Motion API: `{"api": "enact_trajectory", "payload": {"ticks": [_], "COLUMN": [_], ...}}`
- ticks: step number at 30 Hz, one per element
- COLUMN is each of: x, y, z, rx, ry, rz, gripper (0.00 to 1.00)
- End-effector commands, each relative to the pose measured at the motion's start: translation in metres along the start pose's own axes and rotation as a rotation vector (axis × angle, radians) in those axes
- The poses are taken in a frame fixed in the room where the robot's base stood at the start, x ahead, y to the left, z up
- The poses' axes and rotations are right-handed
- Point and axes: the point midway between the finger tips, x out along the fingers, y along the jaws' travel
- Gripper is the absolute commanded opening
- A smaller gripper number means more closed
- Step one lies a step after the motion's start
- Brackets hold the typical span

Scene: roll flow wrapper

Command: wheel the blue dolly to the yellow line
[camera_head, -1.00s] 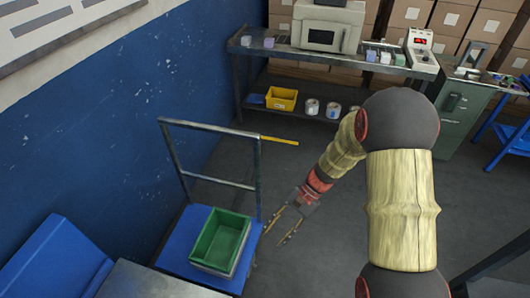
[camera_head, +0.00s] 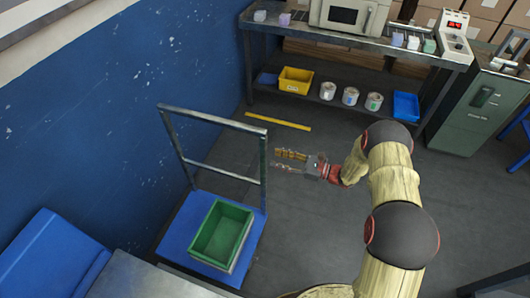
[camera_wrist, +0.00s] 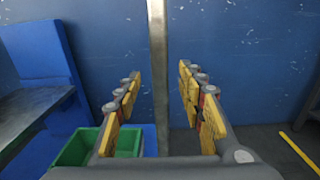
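The blue dolly (camera_head: 179,238) stands at the lower left beside the blue wall, with a green crate (camera_head: 221,235) on its deck. Its grey upright handle frame (camera_head: 212,118) rises at the side towards the bench. The yellow line (camera_head: 278,121) lies on the floor beyond the dolly, in front of the bench; it also shows at the right of the wrist view (camera_wrist: 300,152). My gripper (camera_head: 276,160) is open and empty, to the right of the handle and pointing at it. In the wrist view a handle post (camera_wrist: 158,70) appears between the fingers; I see no contact.
A bench (camera_head: 400,51) with a machine and small boxes stands at the back. Its lower shelf holds a yellow bin (camera_head: 295,80), several cans and a blue bin (camera_head: 406,106). A green cabinet (camera_head: 468,124) stands at right. The floor between dolly and line looks clear.

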Motion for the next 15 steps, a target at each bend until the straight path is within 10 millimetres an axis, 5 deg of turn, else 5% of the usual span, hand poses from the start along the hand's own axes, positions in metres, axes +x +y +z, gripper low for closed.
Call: {"api": "enact_trajectory", "payload": {"ticks": [15], "x": [0.068], "y": [0.002], "z": [-0.002], "rx": [-0.001], "ry": [0.003], "rz": [0.004], "gripper": [0.39]}}
